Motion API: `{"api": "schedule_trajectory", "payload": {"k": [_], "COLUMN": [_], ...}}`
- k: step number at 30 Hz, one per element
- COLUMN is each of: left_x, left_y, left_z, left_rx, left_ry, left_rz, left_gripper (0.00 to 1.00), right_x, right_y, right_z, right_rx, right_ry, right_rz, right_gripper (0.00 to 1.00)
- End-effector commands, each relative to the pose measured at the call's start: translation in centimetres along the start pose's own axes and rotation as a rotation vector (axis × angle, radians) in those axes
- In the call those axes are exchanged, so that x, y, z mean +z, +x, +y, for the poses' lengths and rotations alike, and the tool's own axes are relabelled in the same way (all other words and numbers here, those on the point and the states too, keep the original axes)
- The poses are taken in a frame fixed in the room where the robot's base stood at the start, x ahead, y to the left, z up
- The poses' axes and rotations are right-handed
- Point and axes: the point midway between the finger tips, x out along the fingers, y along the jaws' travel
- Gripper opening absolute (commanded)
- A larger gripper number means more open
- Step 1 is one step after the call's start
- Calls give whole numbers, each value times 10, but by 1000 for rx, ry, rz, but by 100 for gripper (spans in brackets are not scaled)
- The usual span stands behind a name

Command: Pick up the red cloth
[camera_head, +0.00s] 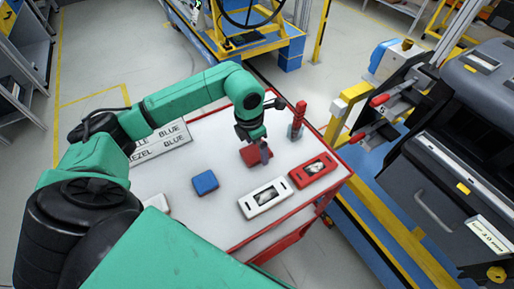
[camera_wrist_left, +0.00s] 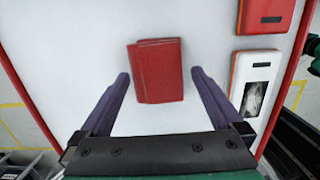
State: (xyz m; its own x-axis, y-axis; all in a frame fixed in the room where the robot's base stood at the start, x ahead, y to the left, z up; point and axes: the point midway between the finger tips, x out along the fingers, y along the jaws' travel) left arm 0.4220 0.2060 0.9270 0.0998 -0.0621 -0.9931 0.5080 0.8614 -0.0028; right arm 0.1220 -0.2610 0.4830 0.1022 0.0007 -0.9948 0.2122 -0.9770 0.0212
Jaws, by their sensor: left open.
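The red cloth (camera_head: 252,155) lies folded on the white top of the cart (camera_head: 228,222). In the left wrist view the red cloth (camera_wrist_left: 158,70) lies ahead of and between the finger lines. My left gripper (camera_head: 262,152) is above the cloth and partly hides it in the head view. In the wrist view the left gripper (camera_wrist_left: 160,80) is open, with one finger on each side of the cloth's near end, and holds nothing. I cannot tell whether the fingertips touch the cart top. My right gripper is not in view.
A blue folded cloth (camera_head: 205,182), a white module (camera_head: 265,198) and a red module (camera_head: 313,170) lie on the cart. A red-handled tool (camera_head: 298,118) stands upright behind. A label board (camera_head: 160,145) lies at left. The dashboard assembly (camera_head: 450,150) is at right.

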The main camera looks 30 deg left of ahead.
Motion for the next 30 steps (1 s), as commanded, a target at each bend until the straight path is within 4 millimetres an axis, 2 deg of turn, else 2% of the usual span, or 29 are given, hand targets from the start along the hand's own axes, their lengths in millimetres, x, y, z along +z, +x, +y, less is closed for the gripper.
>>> {"api": "schedule_trajectory", "payload": {"k": [3,8,9,11,12,15,25,30], "left_x": [0,0,0,0,0,0,1,4], "left_y": [12,15,15,15,14,14,10,-12], "left_z": [0,1,1,1,1,1,1,2], "left_rx": [0,1,1,1,1,1,2,5], "left_ry": [-1,0,0,0,0,-1,-1,0], "left_rz": [-1,-2,-2,-2,-2,-2,-3,-6], "left_gripper": [100,100,96,73,58,20,20,20], "right_x": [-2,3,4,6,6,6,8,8], "right_y": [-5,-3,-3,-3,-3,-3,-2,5], "right_z": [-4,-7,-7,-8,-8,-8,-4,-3], "right_rx": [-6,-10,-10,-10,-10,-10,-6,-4], "right_ry": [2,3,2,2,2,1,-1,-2], "right_rz": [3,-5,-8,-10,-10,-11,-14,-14], "right_gripper": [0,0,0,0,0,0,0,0]}}
